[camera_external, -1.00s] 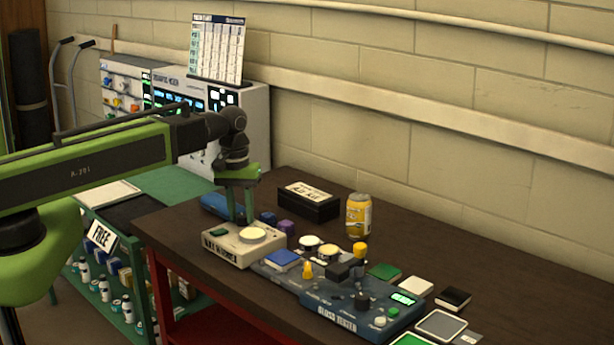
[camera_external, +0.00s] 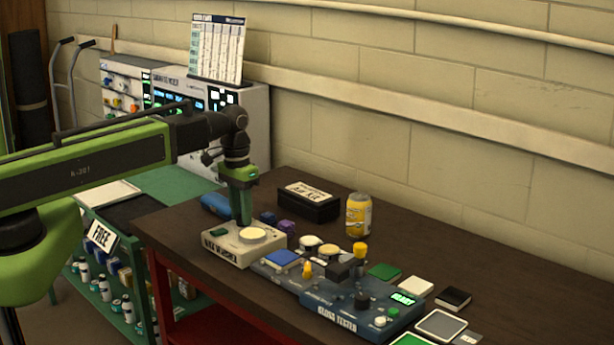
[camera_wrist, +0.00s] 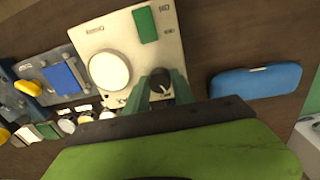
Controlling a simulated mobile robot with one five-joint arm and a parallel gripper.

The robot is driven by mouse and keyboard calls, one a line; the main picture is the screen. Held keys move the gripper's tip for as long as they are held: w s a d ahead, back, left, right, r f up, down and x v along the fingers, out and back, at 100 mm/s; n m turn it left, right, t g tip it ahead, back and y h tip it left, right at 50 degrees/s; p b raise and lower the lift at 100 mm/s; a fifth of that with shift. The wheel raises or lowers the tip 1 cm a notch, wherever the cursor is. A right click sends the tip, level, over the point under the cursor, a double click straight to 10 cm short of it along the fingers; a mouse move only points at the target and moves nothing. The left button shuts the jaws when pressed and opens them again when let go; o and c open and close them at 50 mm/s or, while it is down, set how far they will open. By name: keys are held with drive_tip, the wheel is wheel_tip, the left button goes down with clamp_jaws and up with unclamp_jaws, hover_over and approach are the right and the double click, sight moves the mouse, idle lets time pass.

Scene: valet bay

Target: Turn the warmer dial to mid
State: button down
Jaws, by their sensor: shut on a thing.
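The wax warmer (camera_external: 232,251) is a cream box on the near left of the dark table, with a round pale disc and a green display on top. It also shows in the wrist view (camera_wrist: 173,52). Its dial is a black knob (camera_wrist: 160,82) with a light pointer mark, at the warmer's edge in the wrist view. My gripper (camera_wrist: 159,88) has its green fingers on either side of the knob and is shut on it. In the external view my gripper (camera_external: 244,220) points down at the warmer's back edge, and the dial is hidden there.
A blue case (camera_external: 215,205) lies close behind the warmer. The gloss tester (camera_external: 345,310) and a blue pad (camera_external: 283,259) are to its right. A black box (camera_external: 308,203) and a yellow can (camera_external: 359,216) stand farther back. The table's back right is clear.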

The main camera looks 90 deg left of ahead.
drive_tip(key=m, duration=0.4)
drive_tip(key=shift+m, duration=0.4)
idle(0.4)
drive_tip(key=c, duration=1.1)
unclamp_jaws()
drive_tip(key=shift+o, duration=0.2)
wheel_tip(320, 180, up, 17)
drive_tip(key=p, duration=1.7)
drive_tip(key=shift+s+a+r, duration=0.15)
drive_tip(key=shift+a+r, duration=0.05)
drive_tip(key=shift+a, duration=0.25)
